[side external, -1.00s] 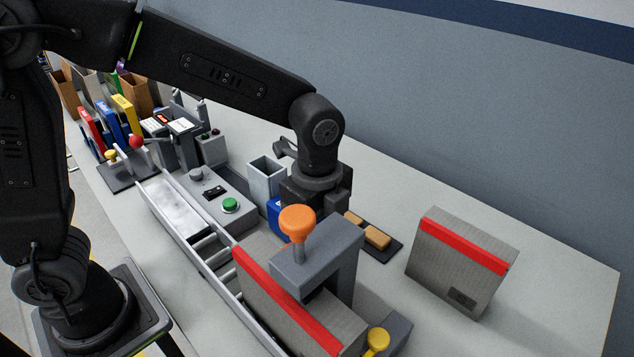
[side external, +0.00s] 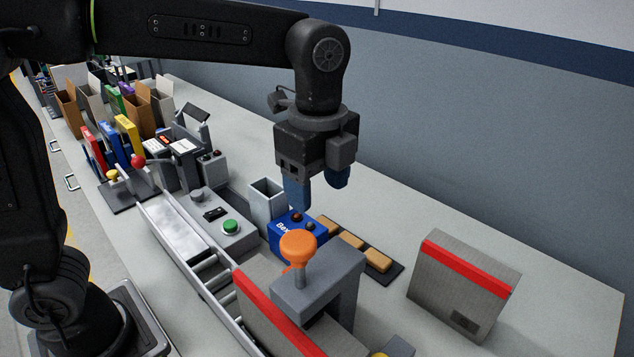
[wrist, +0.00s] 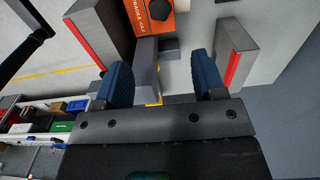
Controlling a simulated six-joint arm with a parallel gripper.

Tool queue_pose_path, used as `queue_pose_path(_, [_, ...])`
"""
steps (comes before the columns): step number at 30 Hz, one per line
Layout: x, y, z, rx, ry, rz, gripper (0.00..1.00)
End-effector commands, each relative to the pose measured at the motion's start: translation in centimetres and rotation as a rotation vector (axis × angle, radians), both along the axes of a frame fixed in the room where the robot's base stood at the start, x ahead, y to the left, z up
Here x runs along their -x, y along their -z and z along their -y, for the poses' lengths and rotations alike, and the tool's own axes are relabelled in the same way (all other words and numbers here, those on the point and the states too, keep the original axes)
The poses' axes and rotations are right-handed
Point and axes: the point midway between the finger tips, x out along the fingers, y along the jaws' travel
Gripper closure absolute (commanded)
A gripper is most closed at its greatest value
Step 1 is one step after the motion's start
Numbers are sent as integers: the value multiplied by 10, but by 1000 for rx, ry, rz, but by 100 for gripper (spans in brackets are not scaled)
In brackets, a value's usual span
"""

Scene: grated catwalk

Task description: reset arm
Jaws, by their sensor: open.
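My gripper (side external: 316,190) points down with its two blue fingertips apart and nothing between them. It hangs above the blue box with dark buttons (side external: 292,232), clear of it, behind the orange-knobbed press (side external: 298,244). In the wrist view my gripper (wrist: 168,82) shows its blue fingers spread wide, with grey table and part of a grey block between and beyond them. An orange labelled surface (wrist: 150,15) lies past the fingertips there.
A grey box with a red stripe (side external: 464,275) stands at the right. A tray with tan blocks (side external: 377,260) lies behind the press. A roller conveyor (side external: 178,236) and a green-button panel (side external: 230,228) are at left. Bare table lies at the far right.

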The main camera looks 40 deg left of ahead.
Motion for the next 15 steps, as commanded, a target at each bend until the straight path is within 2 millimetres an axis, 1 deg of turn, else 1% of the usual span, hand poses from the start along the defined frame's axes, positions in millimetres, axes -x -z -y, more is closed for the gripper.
queue_pose_path(2, [2, -1, -3, 3, -19, 6, 37])
queue_pose_path(5, [9, -5, -17, 16, -119, 37, 37])
queue_pose_path(8, [24, -10, -41, 47, -317, 95, 37])
queue_pose_path(10, [39, -12, -61, 80, -497, 143, 37])
queue_pose_path(12, [55, -10, -80, 119, -685, 191, 37])
queue_pose_path(15, [78, -3, -103, 186, -944, 257, 37])
